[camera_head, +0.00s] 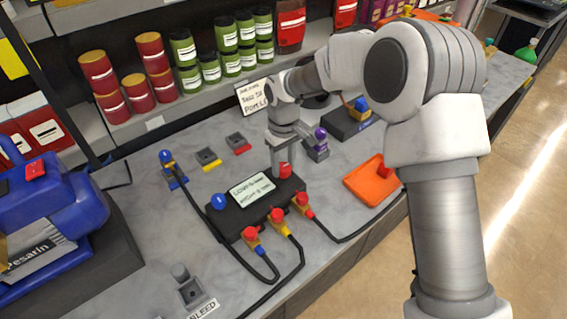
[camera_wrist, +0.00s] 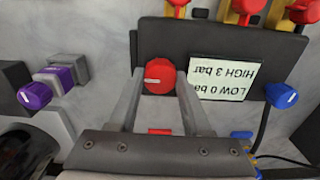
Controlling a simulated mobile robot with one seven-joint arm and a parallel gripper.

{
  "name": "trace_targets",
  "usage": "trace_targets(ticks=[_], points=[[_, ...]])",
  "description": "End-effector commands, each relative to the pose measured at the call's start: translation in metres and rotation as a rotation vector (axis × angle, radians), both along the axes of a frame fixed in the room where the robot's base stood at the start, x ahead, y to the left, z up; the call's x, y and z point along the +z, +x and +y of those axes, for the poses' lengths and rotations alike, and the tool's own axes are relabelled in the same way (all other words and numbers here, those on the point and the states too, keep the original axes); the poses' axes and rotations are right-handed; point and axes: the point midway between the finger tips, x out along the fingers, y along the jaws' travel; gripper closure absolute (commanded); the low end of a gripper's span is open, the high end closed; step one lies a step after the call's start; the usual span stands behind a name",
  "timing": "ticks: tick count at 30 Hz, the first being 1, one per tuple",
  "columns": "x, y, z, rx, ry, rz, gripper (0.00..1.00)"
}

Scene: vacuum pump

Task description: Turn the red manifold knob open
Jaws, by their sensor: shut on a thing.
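The red manifold knob (camera_head: 285,170) sits at the back right corner of the black manifold block (camera_head: 238,222). In the wrist view the red knob (camera_wrist: 160,76) shows a pale mark line lying nearly level across its face. My gripper (camera_head: 282,160) reaches down to it from above. In the wrist view the fingers of my gripper (camera_wrist: 159,92) stand on either side of the knob and are shut on it. A label on the block (camera_wrist: 222,76) reads low 0 bar, high 3 bar. A blue knob (camera_head: 218,202) is at the block's left end.
Red-topped yellow fittings with black hoses (camera_head: 277,215) line the block's front edge. A purple-knobbed valve (camera_head: 320,138) stands close behind my gripper to the right. An orange tray (camera_head: 372,182) lies to the right. A blue pump (camera_head: 50,225) is at far left.

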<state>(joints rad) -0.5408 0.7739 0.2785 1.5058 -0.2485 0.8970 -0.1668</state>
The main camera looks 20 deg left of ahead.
Motion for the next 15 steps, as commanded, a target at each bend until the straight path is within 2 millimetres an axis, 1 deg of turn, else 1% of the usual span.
trace_targets(ticks=[6, 15], points=[[0.0006, 0.0005, 0.0001, 0.038, 0.000, -0.001, 1.00], [0.0005, 0.0005, 0.0001, 0.044, 0.000, -0.001, 1.00]])
